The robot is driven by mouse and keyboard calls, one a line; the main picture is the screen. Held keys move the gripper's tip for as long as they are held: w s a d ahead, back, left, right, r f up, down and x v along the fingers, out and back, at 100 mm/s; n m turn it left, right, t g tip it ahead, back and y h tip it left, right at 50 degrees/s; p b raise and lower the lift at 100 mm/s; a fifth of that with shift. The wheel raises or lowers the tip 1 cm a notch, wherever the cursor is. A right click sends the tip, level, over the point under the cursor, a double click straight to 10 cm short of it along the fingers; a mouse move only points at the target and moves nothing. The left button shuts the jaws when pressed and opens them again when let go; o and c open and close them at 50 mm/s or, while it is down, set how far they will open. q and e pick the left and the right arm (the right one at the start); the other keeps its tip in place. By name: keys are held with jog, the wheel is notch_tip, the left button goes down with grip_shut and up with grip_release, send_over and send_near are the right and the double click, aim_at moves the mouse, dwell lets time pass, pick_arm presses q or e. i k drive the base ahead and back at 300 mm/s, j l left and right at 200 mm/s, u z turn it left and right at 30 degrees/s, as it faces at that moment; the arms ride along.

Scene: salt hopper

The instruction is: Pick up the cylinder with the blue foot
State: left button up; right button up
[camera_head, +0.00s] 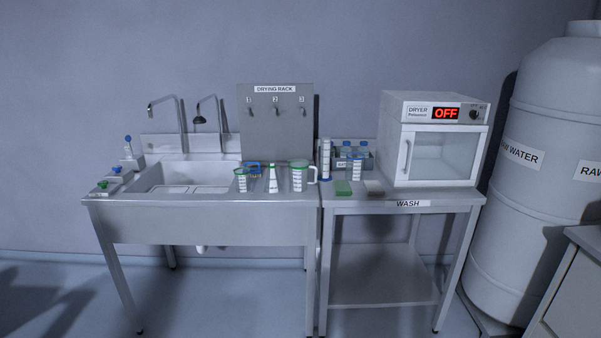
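A tall, narrow, clear cylinder (325,158) with markings stands upright near the left end of the wash table, close to the sink unit. Its foot looks blue, though it is small at this distance. A shorter marked vessel (357,167) with some blue on it stands to its right; whether it has a blue foot I cannot tell. Neither of my grippers is in view, and nothing touches the cylinder.
A green sponge (343,187) lies before the cylinder. Left of it, on the sink edge, stand a jug (298,178), a conical flask (272,180) and a beaker (241,181). Blue-capped bottles (347,149) stand behind. The dryer (434,140), reading OFF, is at right.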

aim_at(326, 141)
jog(key=i+u, duration=0.3)
jog(key=i, duration=0.6)
jog(key=i+l+u, duration=0.1)
jog(key=i+u, duration=0.25)
jog(key=i, duration=0.55)
